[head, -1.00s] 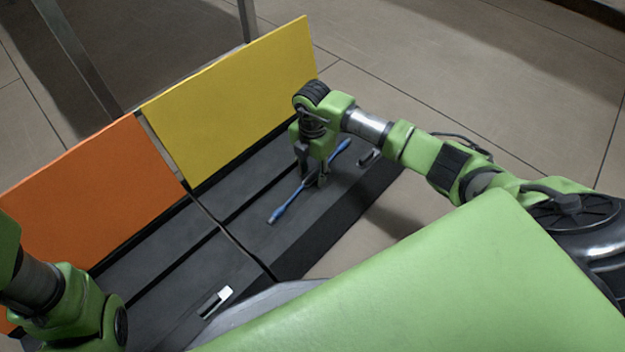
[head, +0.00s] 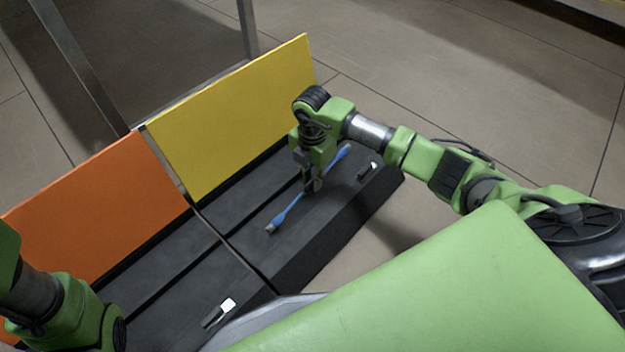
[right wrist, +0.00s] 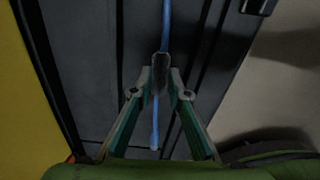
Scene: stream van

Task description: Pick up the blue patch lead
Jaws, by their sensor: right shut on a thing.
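The blue patch lead (head: 287,212) lies slantwise over the dark ribbed surface (head: 235,200) in front of the yellow panel. One end with a plug shows at lower left of the gripper and the other at upper right. My right gripper (head: 312,186) is shut on the lead near its middle. In the right wrist view the lead (right wrist: 167,28) runs between the fingertips (right wrist: 161,72), which close around it. I cannot tell whether the lead is clear of the surface. My left arm (head: 65,310) shows at lower left, but its gripper is out of view.
The yellow panel (head: 235,115) and orange panel (head: 95,210) stand upright along the back edge. A small dark piece with a pale end (head: 368,171) lies right of the lead. A white and black piece (head: 220,312) lies near the front edge.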

